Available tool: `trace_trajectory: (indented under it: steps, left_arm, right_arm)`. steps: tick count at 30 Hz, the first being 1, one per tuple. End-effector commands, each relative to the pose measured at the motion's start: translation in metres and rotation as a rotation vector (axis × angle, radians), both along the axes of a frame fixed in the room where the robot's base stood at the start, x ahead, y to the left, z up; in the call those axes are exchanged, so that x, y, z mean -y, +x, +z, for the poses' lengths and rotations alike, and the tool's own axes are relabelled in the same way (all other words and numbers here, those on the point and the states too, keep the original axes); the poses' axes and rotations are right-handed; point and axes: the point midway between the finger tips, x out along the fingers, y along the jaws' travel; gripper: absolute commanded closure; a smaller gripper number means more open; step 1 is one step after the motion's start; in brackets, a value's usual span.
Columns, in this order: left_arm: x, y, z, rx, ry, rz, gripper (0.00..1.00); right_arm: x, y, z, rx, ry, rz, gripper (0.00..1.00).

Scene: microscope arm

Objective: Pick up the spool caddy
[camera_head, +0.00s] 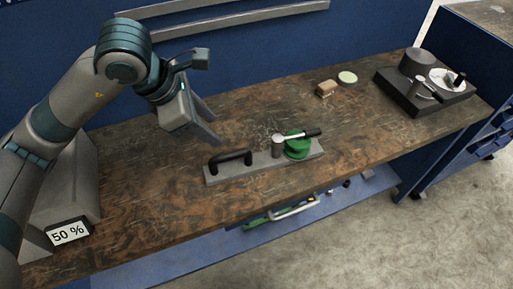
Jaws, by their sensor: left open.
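What looks like the spool caddy (240,171) is a long grey base on the wooden bench. A black arched handle (231,157) stands at its left end. My left gripper (211,130) is open and empty, above and behind the handle end, apart from the caddy. My right gripper is not in view.
The wooden bench (160,199) has free room around the caddy. Behind it lie a small brown block (326,89) and a pale green disc (347,77). A dark tray (414,107) with round parts stands at the far right. A grey box (72,182) and a "50 %" sign (68,233) are at left.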

Motion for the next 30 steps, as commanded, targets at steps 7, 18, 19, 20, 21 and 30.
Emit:
trace_trajectory:
  steps: [7, 18, 19, 20, 21, 30]
  left_arm:
    - [-0.006, 0.004, 0.001, 0.013, 0.026, 0.014, 0.59]
    - [-0.003, 0.006, -0.007, 0.008, 0.023, 0.012, 0.59]
    - [-0.001, 0.007, -0.01, 0.009, 0.023, 0.011, 0.59]
    - [0.0, 0.008, -0.013, 0.008, 0.023, 0.012, 0.59]
    - [0.001, 0.009, -0.018, 0.007, 0.023, 0.013, 0.59]
    - [0.018, 0.023, -0.065, 0.006, 0.024, 0.013, 0.59]
  right_arm:
    - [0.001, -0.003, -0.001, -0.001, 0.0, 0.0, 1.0]
    - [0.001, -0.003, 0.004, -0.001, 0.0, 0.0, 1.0]
    - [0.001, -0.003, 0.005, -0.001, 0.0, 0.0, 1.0]
    - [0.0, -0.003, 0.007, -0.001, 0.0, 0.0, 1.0]
    - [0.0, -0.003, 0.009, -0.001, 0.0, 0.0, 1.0]
    - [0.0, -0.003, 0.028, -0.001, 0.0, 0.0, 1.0]
